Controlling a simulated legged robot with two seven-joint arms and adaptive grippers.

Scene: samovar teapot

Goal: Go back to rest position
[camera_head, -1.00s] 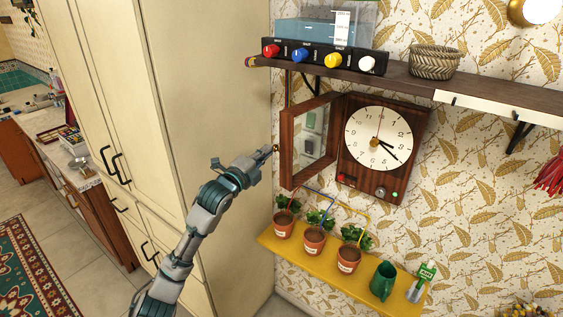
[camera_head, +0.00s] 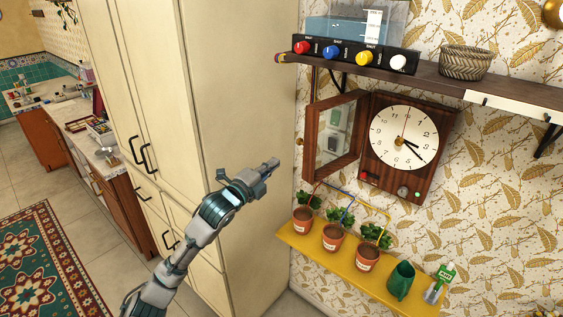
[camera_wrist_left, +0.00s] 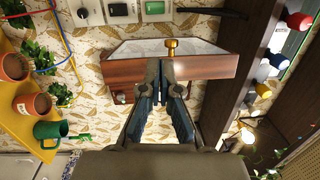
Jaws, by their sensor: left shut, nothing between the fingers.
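My left gripper (camera_head: 272,164) is shut and empty in the head view. It is in front of the tall cream cabinet, to the left of the wall clock's open door and apart from it. In the left wrist view the closed fingers (camera_wrist_left: 167,64) point towards the wooden clock door (camera_wrist_left: 205,68) and its brass knob (camera_wrist_left: 171,47). The clock (camera_head: 404,140) hangs on the wall with its glass-paned door (camera_head: 331,140) swung open to the left. My right gripper is not in view.
A dark shelf (camera_head: 430,78) above holds a water tank with coloured knobs and a woven basket (camera_head: 466,62). A yellow shelf (camera_head: 318,255) below holds potted plants, a green watering can (camera_head: 400,279) and a small trowel. The tall cream cabinet (camera_head: 240,90) stands at the left.

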